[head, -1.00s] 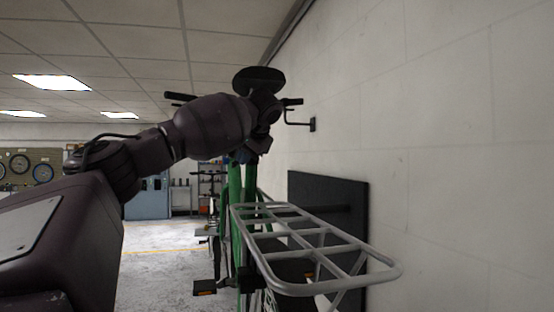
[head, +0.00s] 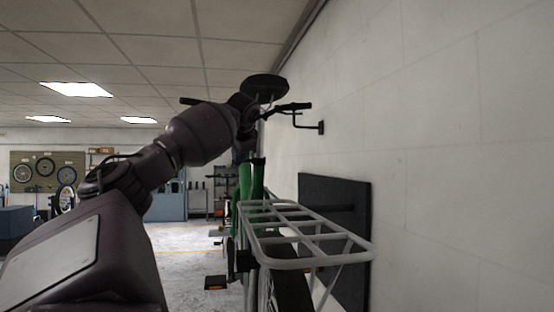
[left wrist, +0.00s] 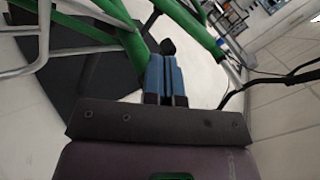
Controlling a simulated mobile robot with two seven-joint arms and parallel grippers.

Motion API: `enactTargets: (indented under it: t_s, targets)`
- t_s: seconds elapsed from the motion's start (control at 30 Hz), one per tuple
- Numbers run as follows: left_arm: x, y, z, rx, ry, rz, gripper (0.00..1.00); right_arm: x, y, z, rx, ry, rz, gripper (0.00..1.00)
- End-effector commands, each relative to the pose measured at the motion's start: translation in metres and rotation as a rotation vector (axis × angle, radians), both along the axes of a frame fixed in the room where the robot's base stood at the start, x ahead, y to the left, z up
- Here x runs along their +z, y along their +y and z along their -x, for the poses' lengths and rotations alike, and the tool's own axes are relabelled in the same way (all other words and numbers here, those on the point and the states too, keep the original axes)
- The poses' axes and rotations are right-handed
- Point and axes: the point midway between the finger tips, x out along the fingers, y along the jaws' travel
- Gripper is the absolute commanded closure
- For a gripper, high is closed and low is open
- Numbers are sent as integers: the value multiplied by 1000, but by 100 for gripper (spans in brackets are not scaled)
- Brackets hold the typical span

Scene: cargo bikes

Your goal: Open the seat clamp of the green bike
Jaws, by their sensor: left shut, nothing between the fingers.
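The green bike (head: 245,182) stands along the wall, seen from behind. Its black saddle (head: 264,86) is at the top, and the silver rear rack (head: 300,264) is nearest to me. My left arm covers part of the area under the saddle, and I cannot make out the seat clamp there. My left gripper shows best in the left wrist view (left wrist: 166,62), where its blue fingers are together and empty. A small black part (left wrist: 168,46) shows just beyond the fingertips; I cannot tell whether they touch. Green tubes (left wrist: 105,32) pass beside the fingers. My right gripper is not in view.
A pedal (head: 216,282) sticks out left of the bike. The floor (head: 190,245) left of the bike looks clear.

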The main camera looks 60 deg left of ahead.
Motion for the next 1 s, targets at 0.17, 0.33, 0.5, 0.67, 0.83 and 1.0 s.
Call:
enactTargets:
  t_s: [0.17,0.33,0.5,0.67,0.83,1.0]
  targets:
    - [1,11,5,-130,36,-10,100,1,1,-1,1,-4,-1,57]
    - [3,19,5,-288,71,-21,100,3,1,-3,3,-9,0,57]
    - [5,24,4,-437,105,-33,100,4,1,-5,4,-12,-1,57]
    - [5,23,4,-438,106,-33,100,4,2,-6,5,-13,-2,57]
    - [5,22,2,-438,106,-33,100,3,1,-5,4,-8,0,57]
    - [7,22,-3,-438,106,-33,100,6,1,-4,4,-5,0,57]
